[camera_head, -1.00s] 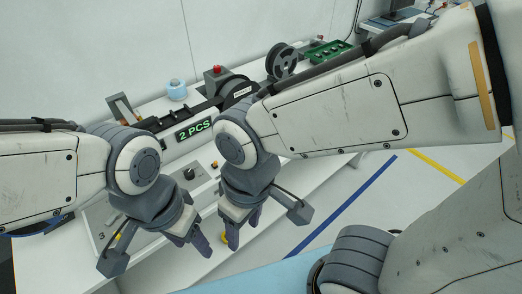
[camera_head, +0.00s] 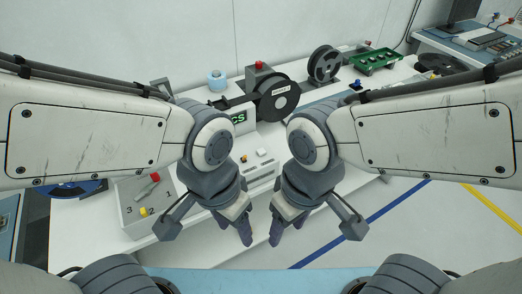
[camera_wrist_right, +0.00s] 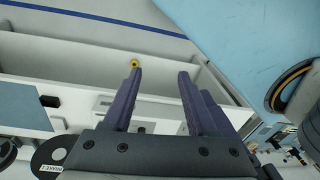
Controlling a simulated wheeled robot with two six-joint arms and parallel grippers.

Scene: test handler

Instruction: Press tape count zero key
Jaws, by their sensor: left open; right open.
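The tape counter's green display (camera_head: 238,117) shows only "CS" in the head view; my left wrist hides the rest. Below it, a light panel (camera_head: 262,166) carries a white key (camera_head: 262,152) and a small orange-yellow key (camera_head: 244,158); I cannot read which one is the zero key. My left gripper (camera_head: 234,228) is open and empty, pointing down in front of the panel. My right gripper (camera_head: 286,228) is open and empty just right of it, apart from the panel. In the right wrist view its fingers (camera_wrist_right: 160,84) are spread with nothing between them.
Behind stand a black reel (camera_head: 279,98), a red-topped grey box (camera_head: 260,77), blue tape (camera_head: 216,80) and a green tray (camera_head: 375,61). Floor at right is clear.

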